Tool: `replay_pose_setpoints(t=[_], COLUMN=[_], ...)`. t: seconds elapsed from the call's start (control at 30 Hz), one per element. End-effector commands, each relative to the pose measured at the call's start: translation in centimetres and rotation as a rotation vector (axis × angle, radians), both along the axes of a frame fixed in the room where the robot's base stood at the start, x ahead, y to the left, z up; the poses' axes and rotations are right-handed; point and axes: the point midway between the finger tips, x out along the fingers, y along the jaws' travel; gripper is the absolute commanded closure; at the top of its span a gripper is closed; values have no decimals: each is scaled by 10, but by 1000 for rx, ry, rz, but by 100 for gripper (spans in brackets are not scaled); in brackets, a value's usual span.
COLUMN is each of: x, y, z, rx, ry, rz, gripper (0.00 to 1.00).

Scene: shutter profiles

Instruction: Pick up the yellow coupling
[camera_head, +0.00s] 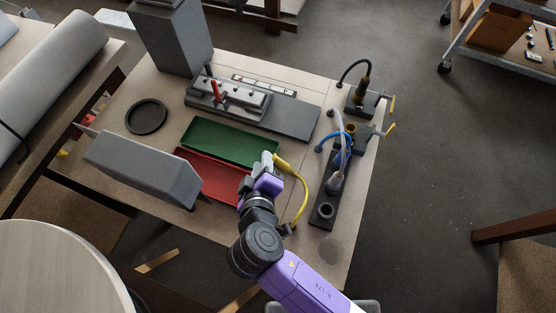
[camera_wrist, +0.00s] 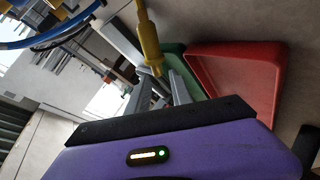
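The yellow coupling (camera_head: 281,162) is at the tips of my gripper (camera_head: 268,159), by the right end of the green tray. Its yellow cable (camera_head: 304,196) curves down to the right towards the table's front. In the wrist view the coupling (camera_wrist: 148,42) runs down from the top, and its lower end sits between the two grey fingertips (camera_wrist: 159,76). The fingers appear closed on that end; the exact contact is partly hidden. The coupling's height above the table is hard to tell.
A green tray (camera_head: 235,143) and red tray (camera_head: 215,178) lie left of my gripper. Right stands a black socket block (camera_head: 323,210) with blue (camera_head: 328,138) and grey cables. A grey fixture (camera_head: 290,115) is behind. A large grey box (camera_head: 145,168) stands left.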

Motion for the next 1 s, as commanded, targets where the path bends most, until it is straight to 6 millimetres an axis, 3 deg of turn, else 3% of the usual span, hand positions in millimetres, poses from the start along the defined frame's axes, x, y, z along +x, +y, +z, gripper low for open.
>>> replay_pose_setpoints(t=[0.3, 0.63, 0.77, 1.0], x=[35, 41, 41, 41], y=[-5, -6, -6, -6], z=[-21, -25, -25, -25], rx=[1, 2, 2, 2], ry=[1, 0, 0, 0], rz=[0, 1, 1, 1], gripper=[74, 74, 99, 100])
